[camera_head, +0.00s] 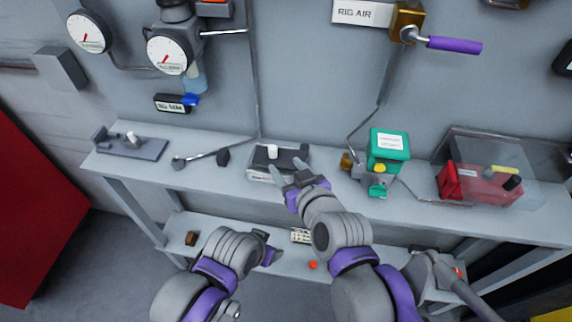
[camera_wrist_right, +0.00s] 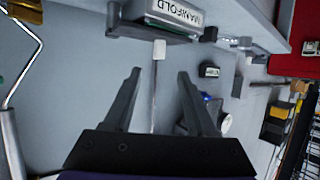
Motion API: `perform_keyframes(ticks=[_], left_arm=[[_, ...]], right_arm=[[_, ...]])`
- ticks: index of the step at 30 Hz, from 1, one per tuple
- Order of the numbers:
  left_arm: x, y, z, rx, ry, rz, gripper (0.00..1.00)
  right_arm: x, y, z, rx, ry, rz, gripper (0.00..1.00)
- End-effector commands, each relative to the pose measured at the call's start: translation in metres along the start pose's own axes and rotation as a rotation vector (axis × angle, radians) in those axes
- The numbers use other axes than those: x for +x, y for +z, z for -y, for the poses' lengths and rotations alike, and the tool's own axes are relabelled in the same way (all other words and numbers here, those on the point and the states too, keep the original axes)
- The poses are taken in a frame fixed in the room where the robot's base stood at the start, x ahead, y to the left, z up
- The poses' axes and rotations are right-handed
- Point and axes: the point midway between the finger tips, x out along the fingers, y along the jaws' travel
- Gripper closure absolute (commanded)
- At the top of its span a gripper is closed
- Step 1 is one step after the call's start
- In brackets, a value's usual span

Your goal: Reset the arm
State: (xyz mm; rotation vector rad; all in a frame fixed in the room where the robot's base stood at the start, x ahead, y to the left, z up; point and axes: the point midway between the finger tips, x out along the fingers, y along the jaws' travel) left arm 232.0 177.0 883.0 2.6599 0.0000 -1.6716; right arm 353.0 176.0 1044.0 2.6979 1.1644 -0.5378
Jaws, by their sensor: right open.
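My right gripper (camera_head: 286,169) is open in front of the manifold block (camera_head: 262,163) on the workbench. The manifold block has a dark top and a white knob (camera_head: 272,151). In the right wrist view, the two fingers (camera_wrist_right: 159,74) are spread with nothing between them. The white knob (camera_wrist_right: 159,49) shows beyond the gap between the fingertips, beside the "MANIFOLD" label (camera_wrist_right: 174,12). My left gripper (camera_head: 267,249) is lower, in front of the lower shelf; its fingers are too small and dark to judge.
A green-topped actuator (camera_head: 389,147) and a red clear-covered box (camera_head: 475,185) stand right on the bench (camera_head: 225,143). A grey fixture (camera_head: 130,143) is far left. Gauges (camera_head: 168,53) and a purple-handled valve (camera_head: 453,45) are on the wall. A red panel (camera_head: 35,200) stands left.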

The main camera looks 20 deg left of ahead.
Motion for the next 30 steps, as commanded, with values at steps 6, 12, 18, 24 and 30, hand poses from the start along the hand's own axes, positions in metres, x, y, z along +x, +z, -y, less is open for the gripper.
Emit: perform_keyframes(ticks=[6, 12, 18, 24, 30], left_arm=[[0.0, 0.0, 0.0, 0.0, 0.0, 0.0, 0.31], [-0.001, -0.001, 0.0, 0.0, 0.0, 0.0, 0.31], [-0.01, -0.008, 0.0, 0.0, 0.0, -0.005, 0.31], [-0.024, -0.019, 0.0, 0.0, 0.0, -0.013, 0.31], [-0.034, -0.028, 0.0, 0.0, 0.0, -0.02, 0.31]], right_arm=[[0.0, 0.0, 0.0, 0.0, 0.0, 0.0, 0.43], [-0.003, 0.003, -0.005, 0.006, 0.008, 0.011, 0.43], [-0.049, 0.049, -0.068, 0.087, 0.125, 0.159, 0.43], [-0.145, 0.137, -0.139, 0.283, 0.344, 0.412, 0.43], [-0.229, 0.207, -0.162, 0.478, 0.534, 0.596, 0.43]])
